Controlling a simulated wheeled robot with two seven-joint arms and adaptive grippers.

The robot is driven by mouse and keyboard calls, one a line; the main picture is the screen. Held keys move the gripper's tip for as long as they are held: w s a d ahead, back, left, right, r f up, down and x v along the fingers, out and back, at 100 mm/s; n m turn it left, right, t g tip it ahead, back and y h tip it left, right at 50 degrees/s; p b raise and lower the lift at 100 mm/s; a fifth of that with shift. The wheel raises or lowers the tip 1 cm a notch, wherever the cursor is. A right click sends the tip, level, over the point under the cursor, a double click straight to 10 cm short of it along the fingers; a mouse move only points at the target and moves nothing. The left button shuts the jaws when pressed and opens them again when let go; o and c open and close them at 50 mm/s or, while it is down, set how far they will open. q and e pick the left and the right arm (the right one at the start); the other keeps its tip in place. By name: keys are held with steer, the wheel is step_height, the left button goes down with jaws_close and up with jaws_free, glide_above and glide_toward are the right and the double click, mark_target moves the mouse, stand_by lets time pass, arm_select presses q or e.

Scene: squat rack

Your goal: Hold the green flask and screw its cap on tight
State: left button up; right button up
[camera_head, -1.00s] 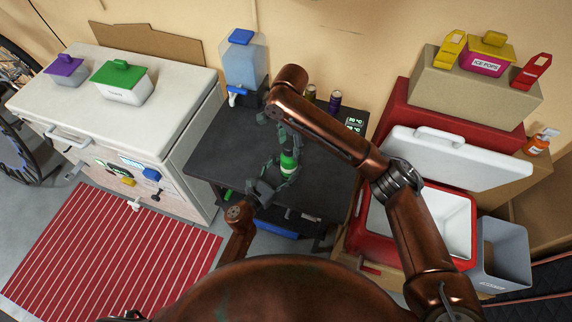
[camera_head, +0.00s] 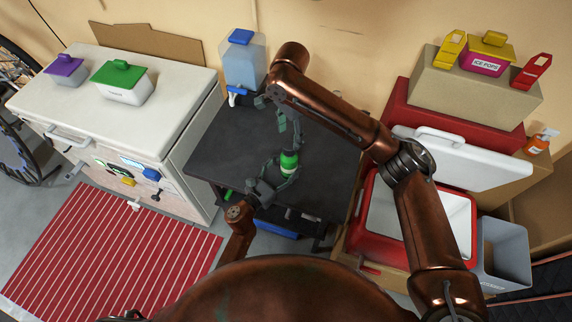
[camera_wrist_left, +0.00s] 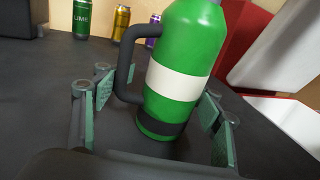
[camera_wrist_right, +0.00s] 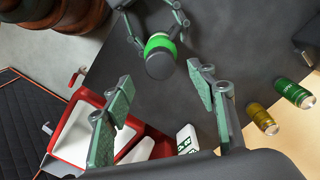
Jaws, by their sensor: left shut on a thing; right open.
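The green flask (camera_head: 289,160) stands upright over the dark table. It has a white band and a black side handle in the left wrist view (camera_wrist_left: 185,75). My left gripper (camera_head: 284,175) is shut around its body. A dark round cap (camera_wrist_right: 160,65) sits at its top in the right wrist view; whether it is tight cannot be told. My right gripper (camera_head: 289,125) is open and empty above the flask, apart from the cap. Its spread fingers also show in the right wrist view (camera_wrist_right: 165,105).
The dark table (camera_head: 225,150) is mostly clear. A blue-capped dispenser (camera_head: 244,65) stands at its back left. Several cans, including a green one (camera_wrist_left: 82,18), stand towards the back. An open red cooler (camera_head: 370,215) is to the right, a white chest (camera_head: 180,75) to the left.

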arm_select(q)
steer(key=o, duration=1.9)
steer(key=o, duration=0.4)
steer(key=shift+c, duration=0.2)
steer(key=shift+o, duration=0.3)
